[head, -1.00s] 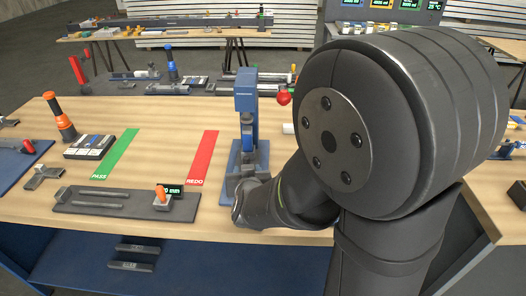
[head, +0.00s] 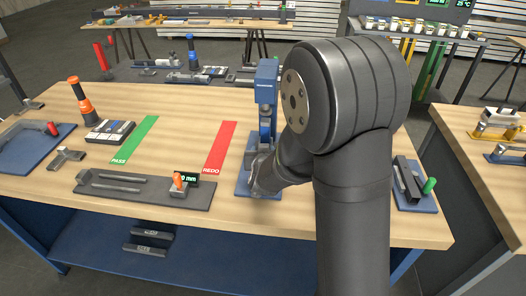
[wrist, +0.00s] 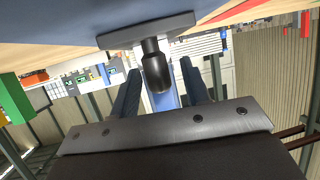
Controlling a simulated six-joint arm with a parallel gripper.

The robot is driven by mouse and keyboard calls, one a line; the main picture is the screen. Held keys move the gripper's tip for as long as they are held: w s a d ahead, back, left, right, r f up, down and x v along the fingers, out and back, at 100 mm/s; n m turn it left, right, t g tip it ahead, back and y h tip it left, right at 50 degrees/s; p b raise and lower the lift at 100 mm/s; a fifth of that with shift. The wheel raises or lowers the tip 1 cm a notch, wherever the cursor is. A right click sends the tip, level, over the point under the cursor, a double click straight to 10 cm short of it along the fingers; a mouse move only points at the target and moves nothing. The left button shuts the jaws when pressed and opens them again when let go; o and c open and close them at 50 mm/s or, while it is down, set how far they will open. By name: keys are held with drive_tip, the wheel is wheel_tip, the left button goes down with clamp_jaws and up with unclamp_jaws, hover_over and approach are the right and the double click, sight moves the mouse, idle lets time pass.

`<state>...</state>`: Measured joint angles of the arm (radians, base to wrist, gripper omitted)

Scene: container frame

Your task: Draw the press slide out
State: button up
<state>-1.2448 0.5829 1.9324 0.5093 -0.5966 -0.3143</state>
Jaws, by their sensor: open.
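The blue press (head: 267,85) stands on a blue base (head: 243,181) near the middle of the bench in the head view. My arm's wrist end is in front of its lower part, so the slide is mostly hidden there. In the wrist view, a dark plate (wrist: 115,40), which looks like part of the slide, carries a black knob (wrist: 154,70) pointing toward the camera. My gripper (wrist: 160,82) is open, with one dark finger on each side of the knob and a visible gap beside it. I cannot tell whether either finger touches it.
A grey measuring fixture (head: 140,191) with a small display lies to the left of the press. A green PASS strip (head: 136,138) and a red REDO strip (head: 220,146) lie behind it. A blue-based fixture (head: 415,195) with a green handle stands right of my arm.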

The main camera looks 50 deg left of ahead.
clamp_jaws()
drive_tip(key=shift+s+d, duration=3.5)
unclamp_jaws()
drive_tip(key=v, duration=1.7)
drive_tip(key=shift+s+d, duration=0.2)
drive_tip(key=shift+d, duration=0.1)
drive_tip(key=shift+w+a, duration=0.1)
